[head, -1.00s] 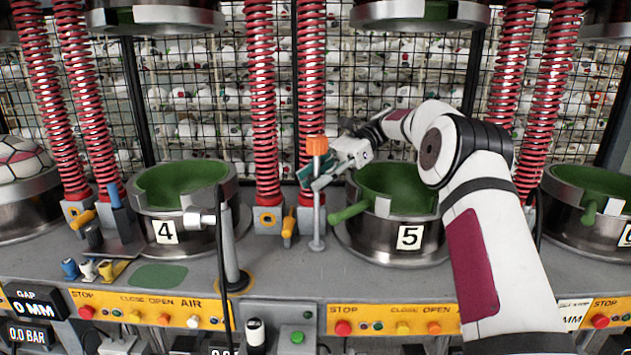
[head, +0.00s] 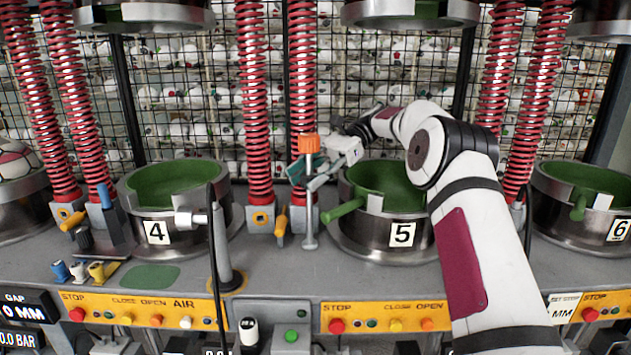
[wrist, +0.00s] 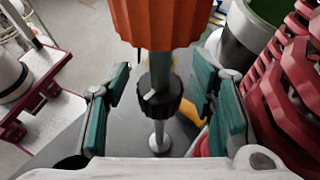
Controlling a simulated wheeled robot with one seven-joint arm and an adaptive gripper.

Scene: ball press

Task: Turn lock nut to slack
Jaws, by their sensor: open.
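A slim metal post (head: 310,225) stands left of press station 5, topped by a ribbed orange knob (head: 309,144). In the wrist view the orange knob (wrist: 163,20) fills the top centre. Below it on the post is a black ribbed nut (wrist: 160,98) with a small white mark, which looks like the lock nut. My gripper (wrist: 158,88) is open, with one green-padded finger on each side of the post and visible gaps to the nut. In the head view my gripper (head: 305,172) is at the post just below the orange knob, and the nut is hard to make out there.
Press cup 5 (head: 402,236) with a green handle is just right of the post. Red springs (head: 301,100) rise close behind it. Cup 4 (head: 157,234) and a metal pole (head: 226,250) stand to the left. Buttons line the yellow panel (head: 385,317) in front.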

